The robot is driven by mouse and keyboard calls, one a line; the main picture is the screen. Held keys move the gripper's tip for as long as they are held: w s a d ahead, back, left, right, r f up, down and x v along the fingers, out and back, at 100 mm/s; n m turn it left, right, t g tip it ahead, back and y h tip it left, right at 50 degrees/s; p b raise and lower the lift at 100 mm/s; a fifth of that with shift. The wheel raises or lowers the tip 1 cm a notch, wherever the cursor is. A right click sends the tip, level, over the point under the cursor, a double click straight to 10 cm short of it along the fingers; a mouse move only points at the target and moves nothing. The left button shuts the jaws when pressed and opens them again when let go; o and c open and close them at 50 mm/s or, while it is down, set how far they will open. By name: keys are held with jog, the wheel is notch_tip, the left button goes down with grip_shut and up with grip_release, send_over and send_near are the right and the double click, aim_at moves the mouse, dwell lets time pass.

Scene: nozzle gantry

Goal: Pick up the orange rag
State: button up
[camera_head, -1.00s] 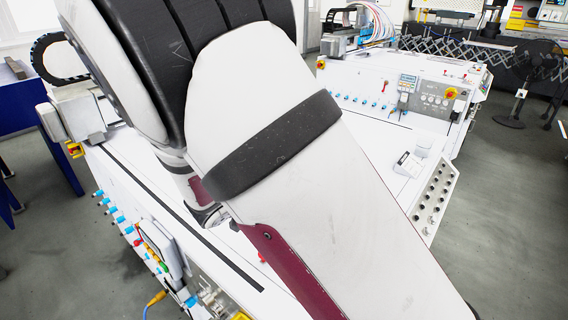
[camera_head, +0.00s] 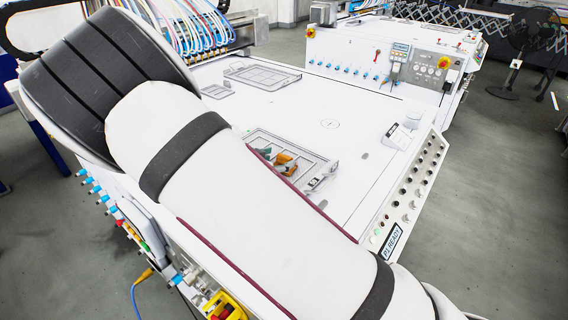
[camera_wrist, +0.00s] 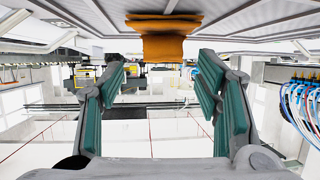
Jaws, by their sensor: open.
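The orange rag (camera_head: 285,158) is a small crumpled piece at a grey framed tray (camera_head: 318,164) on the white machine bed, just behind my forearm in the head view. Teal finger pads show close beside it. In the wrist view the rag (camera_wrist: 163,42) is at the top centre, against a grey ribbed surface. My gripper (camera_wrist: 160,76) is open, with its teal-padded fingers spread wide and empty. The rag lies beyond the fingertips, roughly centred between them. My forearm hides part of the tray, and I cannot tell whether a finger touches the rag.
Another grey framed plate (camera_head: 262,76) lies farther back on the bed. A knobbed control panel (camera_head: 412,190) runs along the right edge, near a small white device (camera_head: 398,136). Coloured hoses (camera_head: 190,28) hang at the back left. The bed is clear around its centre.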

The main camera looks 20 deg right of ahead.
jog(key=x, duration=0.5)
jog(key=shift+w+a+f, duration=0.1)
jog(key=shift+w, duration=0.05)
jog(key=c, duration=1)
